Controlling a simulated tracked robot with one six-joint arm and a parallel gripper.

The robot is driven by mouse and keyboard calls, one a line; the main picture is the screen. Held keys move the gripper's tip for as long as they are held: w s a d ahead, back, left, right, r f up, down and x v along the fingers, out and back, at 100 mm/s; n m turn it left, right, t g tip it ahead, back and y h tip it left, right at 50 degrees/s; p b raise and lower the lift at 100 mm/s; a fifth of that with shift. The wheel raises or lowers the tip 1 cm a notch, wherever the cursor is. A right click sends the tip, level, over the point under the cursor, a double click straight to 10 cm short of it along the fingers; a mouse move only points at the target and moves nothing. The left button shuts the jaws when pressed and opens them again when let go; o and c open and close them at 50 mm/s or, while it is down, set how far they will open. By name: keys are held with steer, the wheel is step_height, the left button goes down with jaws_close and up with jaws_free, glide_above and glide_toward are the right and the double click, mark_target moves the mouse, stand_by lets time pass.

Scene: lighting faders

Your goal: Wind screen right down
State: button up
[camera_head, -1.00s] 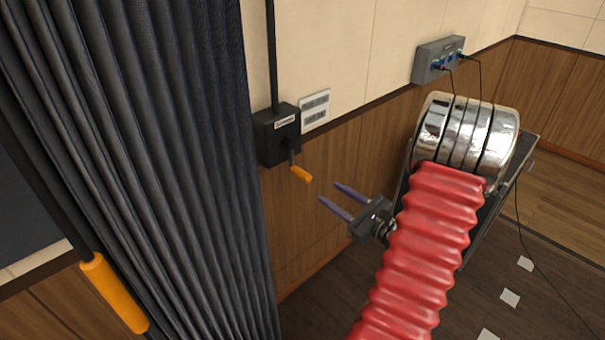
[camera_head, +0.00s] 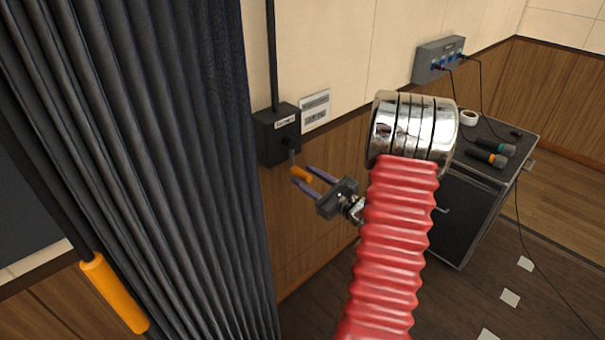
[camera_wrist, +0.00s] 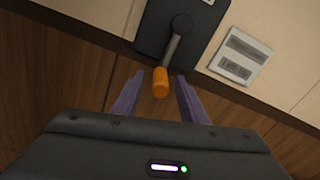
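The black crank box (camera_head: 277,134) is fixed to the wall, with a black rod running up from it. Its crank arm hangs down and ends in an orange handle (camera_head: 301,175). My gripper (camera_head: 308,178) is open, and its two purple fingers reach to the handle. In the wrist view the orange handle (camera_wrist: 160,82) lies between the open fingertips (camera_wrist: 157,80), with a gap on each side. The crank box (camera_wrist: 181,28) shows at the top of that view.
A dark pleated curtain (camera_head: 150,150) fills the left, with an orange grip (camera_head: 114,293) beside it. A white wall plate (camera_head: 315,110) is right of the crank box. A grey socket box (camera_head: 437,59) is on the wall.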

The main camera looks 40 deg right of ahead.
steer(key=shift+w, duration=1.4)
jaws_close()
